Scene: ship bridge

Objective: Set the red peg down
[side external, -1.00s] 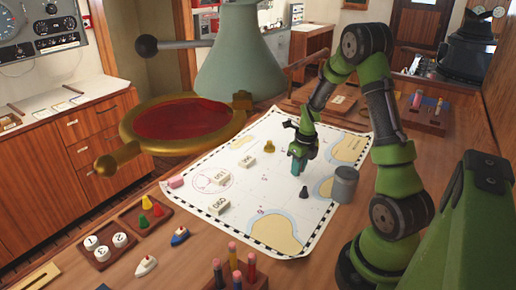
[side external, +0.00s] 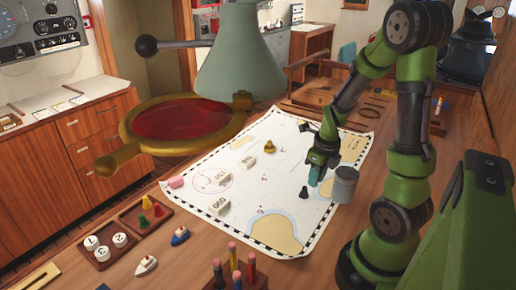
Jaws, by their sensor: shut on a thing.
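My gripper (side external: 315,178) is above the right part of the white chart (side external: 290,215), pointing down between the black pawn and the grey cup. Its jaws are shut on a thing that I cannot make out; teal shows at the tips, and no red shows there. Whether its tips or the held thing touch the chart is unclear. A red pawn-like piece (side external: 146,204) stands in the wooden tray (side external: 126,216) at the front left, beside green and yellow ones. I cannot tell whether it is the red peg.
The grey cup (side external: 344,186) stands close right of my gripper, the black pawn (side external: 303,193) close left. A yellow pawn (side external: 269,147) and pale blocks (side external: 222,206) stand on the chart. A large magnifier (side external: 185,120) overhangs the left. A peg holder (side external: 236,278) is at the front.

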